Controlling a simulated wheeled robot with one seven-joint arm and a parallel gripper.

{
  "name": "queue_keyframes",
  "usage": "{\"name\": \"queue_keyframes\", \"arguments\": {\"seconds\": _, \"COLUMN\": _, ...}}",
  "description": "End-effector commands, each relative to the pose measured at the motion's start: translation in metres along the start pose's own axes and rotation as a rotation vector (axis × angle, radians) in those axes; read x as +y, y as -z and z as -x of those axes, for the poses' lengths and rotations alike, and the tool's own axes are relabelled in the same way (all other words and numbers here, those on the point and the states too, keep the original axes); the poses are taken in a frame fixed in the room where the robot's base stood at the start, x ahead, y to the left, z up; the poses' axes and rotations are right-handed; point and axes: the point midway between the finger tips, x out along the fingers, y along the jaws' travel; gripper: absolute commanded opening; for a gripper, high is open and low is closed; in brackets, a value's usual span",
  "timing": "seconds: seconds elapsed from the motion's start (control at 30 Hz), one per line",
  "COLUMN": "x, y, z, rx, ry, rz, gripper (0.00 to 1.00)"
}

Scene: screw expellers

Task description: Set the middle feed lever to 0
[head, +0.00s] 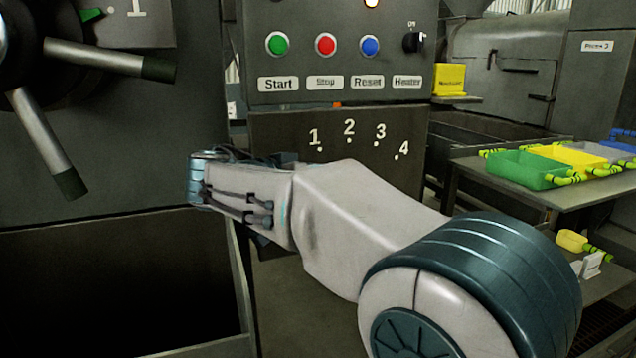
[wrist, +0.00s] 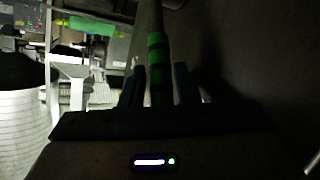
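In the wrist view, a dark rod with a green, black-banded grip (wrist: 158,72) stands between the two blue fingers of my gripper (wrist: 159,88). A narrow dark gap seems to show beside the grip, so the fingers look open around it. I cannot tell whether either finger touches it. In the head view, my forearm crosses in front of the panel and hides my fingers and this lever. The scale plate (head: 352,130) above my arm shows marks 1, 2, 3 and 4; no 0 mark is visible. Which lever position it holds cannot be seen.
Spoked handles (head: 108,58) with dark grips stick out at the upper left. The button panel (head: 340,50) is above the scale. A table with green (head: 525,170) and yellow trays stands at the right. A dark opening (head: 110,280) lies at the lower left.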

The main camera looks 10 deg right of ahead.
Motion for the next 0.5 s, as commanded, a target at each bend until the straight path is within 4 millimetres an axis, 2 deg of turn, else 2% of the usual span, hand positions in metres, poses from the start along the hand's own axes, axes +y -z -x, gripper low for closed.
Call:
{"name": "queue_keyframes", "arguments": {"seconds": 0.23, "x": 0.015, "y": 0.04, "z": 0.012, "rx": 0.001, "ry": 0.001, "rz": -0.004, "gripper": 0.29}}
{"name": "queue_keyframes", "arguments": {"seconds": 0.37, "x": 0.047, "y": 0.047, "z": 0.001, "rx": 0.0, "ry": -0.005, "rz": -0.006, "gripper": 0.29}}
{"name": "queue_keyframes", "arguments": {"seconds": 0.5, "x": 0.082, "y": 0.058, "z": -0.011, "rx": -0.005, "ry": -0.014, "rz": -0.007, "gripper": 0.52}}
